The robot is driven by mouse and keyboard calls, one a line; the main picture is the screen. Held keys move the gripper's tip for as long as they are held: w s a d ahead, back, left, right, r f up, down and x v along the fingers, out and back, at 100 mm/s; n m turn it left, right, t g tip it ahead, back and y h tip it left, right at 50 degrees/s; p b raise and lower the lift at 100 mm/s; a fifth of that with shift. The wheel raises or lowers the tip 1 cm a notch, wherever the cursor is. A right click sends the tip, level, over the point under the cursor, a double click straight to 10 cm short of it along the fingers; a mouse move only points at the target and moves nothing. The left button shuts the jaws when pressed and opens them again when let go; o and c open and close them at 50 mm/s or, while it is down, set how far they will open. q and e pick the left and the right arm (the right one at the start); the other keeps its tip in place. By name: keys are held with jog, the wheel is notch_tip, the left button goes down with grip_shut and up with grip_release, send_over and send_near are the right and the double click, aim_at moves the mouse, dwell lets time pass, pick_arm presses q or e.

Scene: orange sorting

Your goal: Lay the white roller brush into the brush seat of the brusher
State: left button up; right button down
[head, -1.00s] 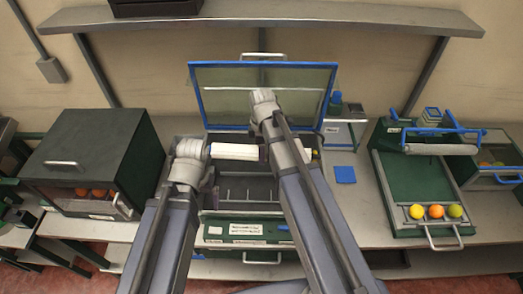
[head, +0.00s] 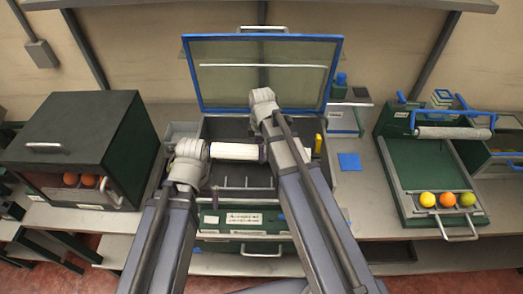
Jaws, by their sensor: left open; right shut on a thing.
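The white roller brush (head: 234,152) is held level in the air above an open green case with a blue-framed glass lid (head: 262,38). The middle of the brush is hidden behind my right arm (head: 290,180), and a white part shows just right of that arm. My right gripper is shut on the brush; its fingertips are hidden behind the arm. My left gripper (head: 190,150) is open by the left end of the brush; its fingers are hard to make out. I cannot tell for sure which station is the brusher. The case interior shows upright dividers (head: 240,182); any seat is partly covered by my arms.
At right stands a green tray machine (head: 420,160) with a grey roller (head: 453,133) and several fruits at its front. A dark green box (head: 80,130) with oranges inside stands at left. A blue square (head: 349,162) lies on the bench. A yellow thing (head: 318,143) stands in the case.

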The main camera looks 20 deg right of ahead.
pick_arm(q)
jog(key=shift+f+b, duration=2.4)
jog(key=shift+f, duration=0.3)
pick_arm(e)
jog(key=shift+f, duration=2.7)
pick_arm(q)
jog(key=shift+s, duration=0.1)
pick_arm(e)
jog(key=shift+s, duration=0.1)
pick_arm(q)
jog(key=shift+f+b, duration=0.45)
pick_arm(e)
jog(key=shift+f, duration=0.4)
pick_arm(q)
jog(key=shift+s+a+f+b, duration=0.15)
jog(key=shift+s+f+b, duration=0.1)
jog(key=shift+b, duration=0.1)
pick_arm(e)
jog(key=shift+s+f, duration=0.2)
jog(key=shift+s, duration=0.15)
jog(key=shift+c, duration=0.2)
grip_release()
jog(key=shift+d, duration=0.1)
jog(key=shift+r, duration=0.1)
